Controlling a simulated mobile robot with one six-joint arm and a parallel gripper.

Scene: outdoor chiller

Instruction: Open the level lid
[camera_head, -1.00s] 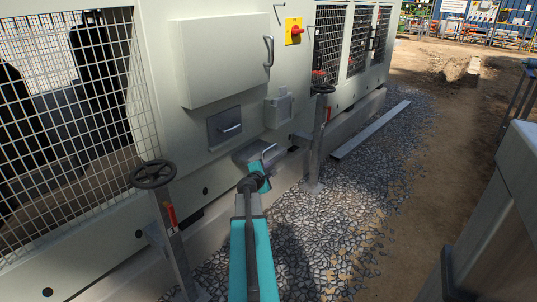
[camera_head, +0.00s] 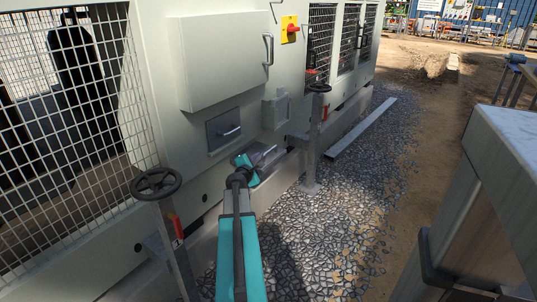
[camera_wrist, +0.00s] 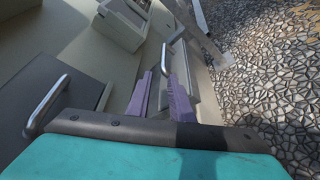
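A low grey lid (camera_head: 271,167) with a bright metal bar handle (camera_head: 267,155) sits at the foot of the pale cabinet. My gripper (camera_head: 258,160) is right at this lid and hides part of it. In the wrist view, my gripper's two purple fingers (camera_wrist: 164,88) stand apart, with a gap between them. The bar handle (camera_wrist: 174,54) shows just beyond the fingertips, in line with the gap. I cannot tell whether a finger touches it. Nothing is seen held. The lid looks closed, though much of it is hidden.
A dark panel with its own handle (camera_head: 229,132) is above and left. A small grey box (camera_head: 275,109) is above right. Handwheel posts stand left (camera_head: 156,183) and right (camera_head: 319,88) of my arm. Gravel (camera_head: 345,210) is open to the right.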

